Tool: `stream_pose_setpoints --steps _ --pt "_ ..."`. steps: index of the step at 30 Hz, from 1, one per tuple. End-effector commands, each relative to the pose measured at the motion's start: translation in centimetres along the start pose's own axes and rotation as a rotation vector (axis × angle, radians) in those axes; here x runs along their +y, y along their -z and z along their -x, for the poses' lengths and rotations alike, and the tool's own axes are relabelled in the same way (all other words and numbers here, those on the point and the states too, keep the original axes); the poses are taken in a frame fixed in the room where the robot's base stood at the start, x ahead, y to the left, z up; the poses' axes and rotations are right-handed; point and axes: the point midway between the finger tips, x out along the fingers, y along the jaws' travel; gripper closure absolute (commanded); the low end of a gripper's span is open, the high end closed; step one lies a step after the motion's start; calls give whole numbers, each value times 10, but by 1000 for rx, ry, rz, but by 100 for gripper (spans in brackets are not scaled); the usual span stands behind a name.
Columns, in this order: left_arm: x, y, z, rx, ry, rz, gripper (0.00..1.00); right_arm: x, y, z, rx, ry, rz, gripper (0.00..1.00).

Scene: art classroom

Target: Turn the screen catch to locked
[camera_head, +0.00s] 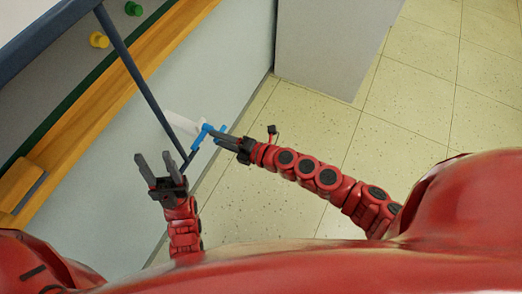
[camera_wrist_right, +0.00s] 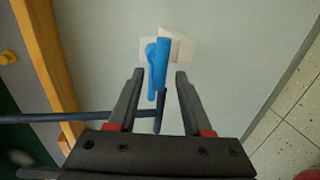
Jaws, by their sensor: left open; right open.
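The screen catch is a blue lever (camera_head: 204,133) on a white mount (camera_head: 180,124), low on a pale panel. In the right wrist view the blue lever (camera_wrist_right: 160,66) points down the picture from its white mount (camera_wrist_right: 182,46). My right gripper (camera_head: 217,137) is open at the catch. In its wrist view its fingertips (camera_wrist_right: 160,74) lie on either side of the lever's lower part; I cannot tell whether they touch it. My left gripper (camera_head: 155,156) is open and empty, left of the catch.
A dark blue bar (camera_head: 138,70) runs down close to the catch and my left gripper. A wooden ledge (camera_head: 108,90) and yellow (camera_head: 98,40) and green (camera_head: 133,9) knobs are at upper left. A grey block (camera_head: 325,45) stands behind. The tiled floor (camera_head: 420,100) is clear at right.

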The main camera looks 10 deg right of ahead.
Motion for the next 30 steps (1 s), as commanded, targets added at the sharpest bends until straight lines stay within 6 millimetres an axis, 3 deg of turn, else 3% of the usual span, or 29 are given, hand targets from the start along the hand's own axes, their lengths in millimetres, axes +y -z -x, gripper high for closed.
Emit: stream_pose_setpoints --steps 21,30 --pt "-1 2 -12 0 0 0 50 0 -2 123 -9 3 -4 50" --pt "-1 3 -17 0 0 0 50 0 -1 156 -7 1 -3 50"
